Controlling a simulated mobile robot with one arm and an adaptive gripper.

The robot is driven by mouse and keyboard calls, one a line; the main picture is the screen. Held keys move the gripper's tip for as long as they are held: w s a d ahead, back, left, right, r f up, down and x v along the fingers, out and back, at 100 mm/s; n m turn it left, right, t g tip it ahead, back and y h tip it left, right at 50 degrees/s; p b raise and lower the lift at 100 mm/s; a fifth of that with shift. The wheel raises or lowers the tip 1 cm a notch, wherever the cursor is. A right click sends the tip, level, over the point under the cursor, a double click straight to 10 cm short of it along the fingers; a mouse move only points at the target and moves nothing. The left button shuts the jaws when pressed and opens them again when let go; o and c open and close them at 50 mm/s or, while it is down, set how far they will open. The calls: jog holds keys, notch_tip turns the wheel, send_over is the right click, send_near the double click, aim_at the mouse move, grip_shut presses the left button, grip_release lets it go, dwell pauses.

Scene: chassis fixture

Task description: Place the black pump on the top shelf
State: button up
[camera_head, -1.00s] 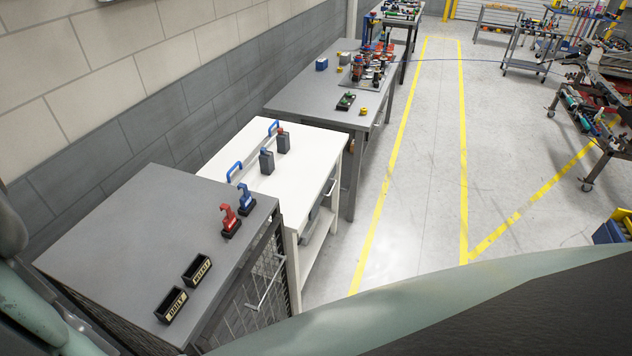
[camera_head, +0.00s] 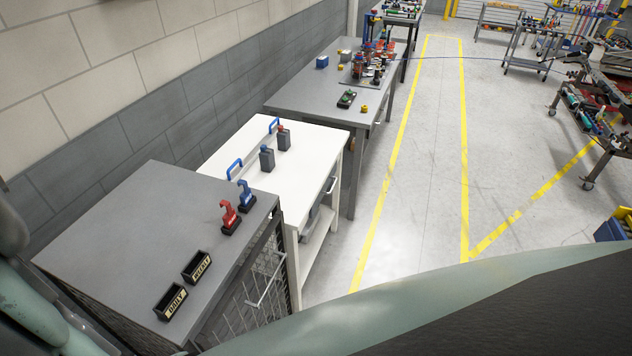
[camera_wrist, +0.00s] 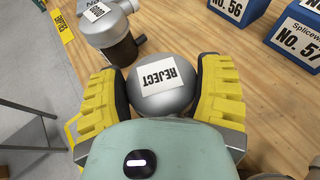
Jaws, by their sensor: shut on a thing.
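In the wrist view, my gripper (camera_wrist: 165,95) has its yellow, black-padded fingers on both sides of a silver, rounded part with a white REJECT label (camera_wrist: 160,77). The fingers are closed against its sides. The lower body of this part is hidden, so I cannot tell whether it is black. A second pump-like part (camera_wrist: 122,48) with a silver top, a white label and a dark cylinder stands just beyond, at upper left, apart from my fingers. I cannot make out a top shelf. My gripper does not show in the head view.
Blue bins labelled No. 56 (camera_wrist: 240,8) and No. 57 (camera_wrist: 297,35) stand on the wooden surface (camera_wrist: 190,28) at upper right. Its left edge drops to the floor. In the head view, a grey cabinet (camera_head: 130,225) and white bench (camera_head: 300,185) line the wall; the marked aisle is clear.

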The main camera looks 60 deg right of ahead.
jog(key=o, duration=1.3)
jog(key=shift+d, duration=0.1)
jog(key=v, duration=0.7)
jog(key=shift+s+d+r, duration=0.1)
jog(key=shift+s+r, duration=0.05)
